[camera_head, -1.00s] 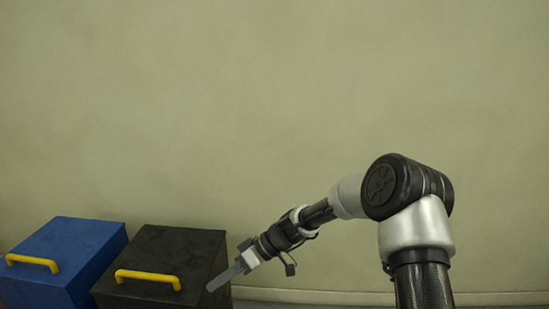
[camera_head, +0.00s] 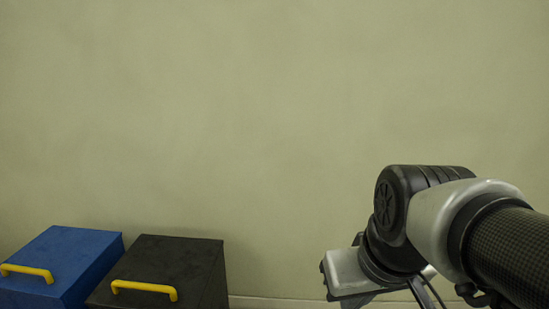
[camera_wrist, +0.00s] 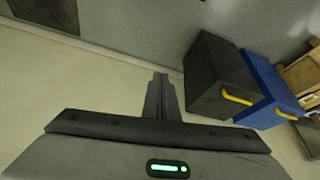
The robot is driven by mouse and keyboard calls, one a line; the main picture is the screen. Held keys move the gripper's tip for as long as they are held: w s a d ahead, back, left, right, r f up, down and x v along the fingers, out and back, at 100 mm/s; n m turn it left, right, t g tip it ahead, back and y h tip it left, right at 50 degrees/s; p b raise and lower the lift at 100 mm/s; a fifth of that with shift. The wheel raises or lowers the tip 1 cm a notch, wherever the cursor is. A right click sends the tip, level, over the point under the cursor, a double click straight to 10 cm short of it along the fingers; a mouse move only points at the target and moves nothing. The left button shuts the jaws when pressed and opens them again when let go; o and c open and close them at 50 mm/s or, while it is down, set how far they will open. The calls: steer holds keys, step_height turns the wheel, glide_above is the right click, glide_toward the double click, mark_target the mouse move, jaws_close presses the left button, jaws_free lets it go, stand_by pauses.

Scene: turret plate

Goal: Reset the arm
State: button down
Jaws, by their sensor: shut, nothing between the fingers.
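My arm shows at the lower right of the head view, folded back with its elbow near the frame's right side. My gripper's fingers are not clearly visible there. In the wrist view my gripper (camera_wrist: 160,82) points ahead with its two grey fingers together and nothing between them. It is apart from the boxes, over bare floor.
A black box (camera_head: 165,262) with a yellow handle and a blue box (camera_head: 75,252) with a yellow handle stand by the wall at lower left. In the wrist view they are at right, with wooden crates (camera_wrist: 303,75) beyond. Pale floor (camera_wrist: 50,90) is clear at left.

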step_height(320, 180, up, 28)
steer(key=s+d+m+p, duration=0.1)
steer(key=s+d+p, duration=0.1)
steer(key=p, duration=2.6)
steer(key=shift+s+r+m+t, duration=0.15)
steer(key=shift+s+m+t, duration=0.15)
steer(key=shift+s+t, duration=0.1)
steer(key=shift+a, duration=0.1)
